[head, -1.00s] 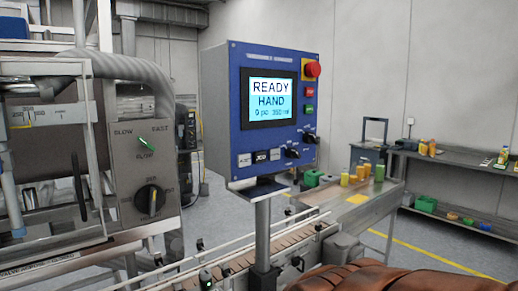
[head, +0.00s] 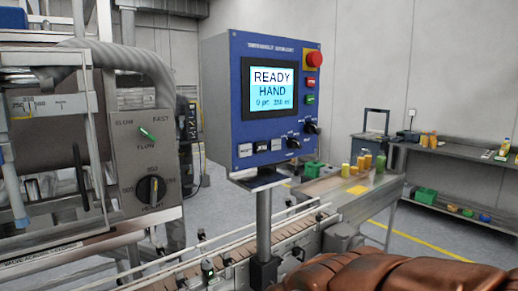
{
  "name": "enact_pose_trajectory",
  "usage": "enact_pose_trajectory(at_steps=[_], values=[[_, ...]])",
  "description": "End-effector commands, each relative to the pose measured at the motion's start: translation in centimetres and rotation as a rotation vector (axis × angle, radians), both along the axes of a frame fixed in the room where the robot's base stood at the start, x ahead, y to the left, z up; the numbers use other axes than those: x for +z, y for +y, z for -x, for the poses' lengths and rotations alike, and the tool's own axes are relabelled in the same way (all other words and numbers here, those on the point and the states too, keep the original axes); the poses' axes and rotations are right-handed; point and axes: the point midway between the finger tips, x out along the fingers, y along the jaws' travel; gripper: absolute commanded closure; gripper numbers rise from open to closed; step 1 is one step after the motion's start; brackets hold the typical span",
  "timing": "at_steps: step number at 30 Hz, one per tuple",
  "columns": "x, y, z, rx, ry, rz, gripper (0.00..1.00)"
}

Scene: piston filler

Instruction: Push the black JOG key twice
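The blue control panel (head: 240,105) stands on a grey post in the middle of the head view. Its lit screen (head: 273,88) reads "READY", "HAND" and a small line that seems to read "0 pc 350 ml". Below the screen is a row of small keys. The black JOG key (head: 262,147) appears to be the middle one, between a pale key (head: 245,151) and another pale key (head: 276,144); its lettering is too small to read surely. Nothing is seen touching the keys. My gripper is not in view.
A red mushroom button (head: 314,59), small red and green buttons and two black knobs are on the panel's right. A conveyor (head: 285,243) runs below it. The filler's grey dial box (head: 146,165) stands left. A shelf table (head: 455,150) is at right.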

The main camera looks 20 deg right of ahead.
Motion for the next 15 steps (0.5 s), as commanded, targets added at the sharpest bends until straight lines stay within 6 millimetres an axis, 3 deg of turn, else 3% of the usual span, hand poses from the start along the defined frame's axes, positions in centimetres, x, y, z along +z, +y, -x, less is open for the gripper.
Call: enact_pose_trajectory(at_steps=[6,15], values=[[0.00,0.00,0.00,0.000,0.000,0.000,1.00],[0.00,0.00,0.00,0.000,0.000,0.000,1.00]])
